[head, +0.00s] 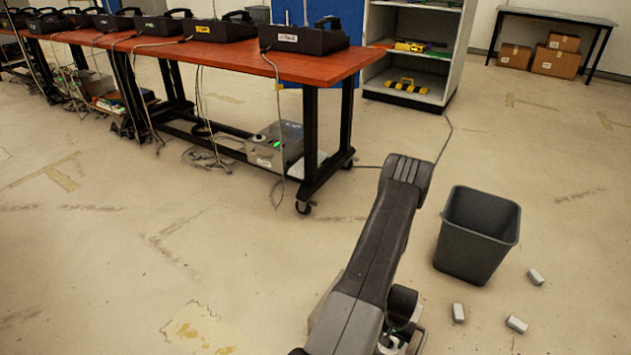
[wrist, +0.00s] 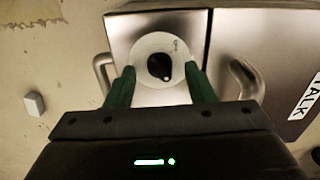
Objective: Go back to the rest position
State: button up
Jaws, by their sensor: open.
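In the wrist view my gripper (wrist: 160,78) is open, its two green fingers apart and pointing down towards a metal surface. A pale round disc (wrist: 147,46) with a dark centre shows between and beyond the fingertips. I cannot tell whether the fingers touch it.
A grey bin (head: 478,235) stands on the floor right of my arm, with small pale blocks (head: 516,324) near it. A long red-topped table (head: 215,60) with several black cases (head: 303,39) is at the back left. Open floor lies at left. Shelves (head: 418,60) stand behind.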

jog(key=n+p, duration=0.2)
jog(key=n, duration=0.2)
jog(key=shift+r+n, duration=0.15)
jog(key=shift+n, duration=0.25)
jog(key=shift+a+n+p, duration=0.1)
jog(key=shift+n+p, duration=0.85)
jog(key=shift+n, duration=0.85)
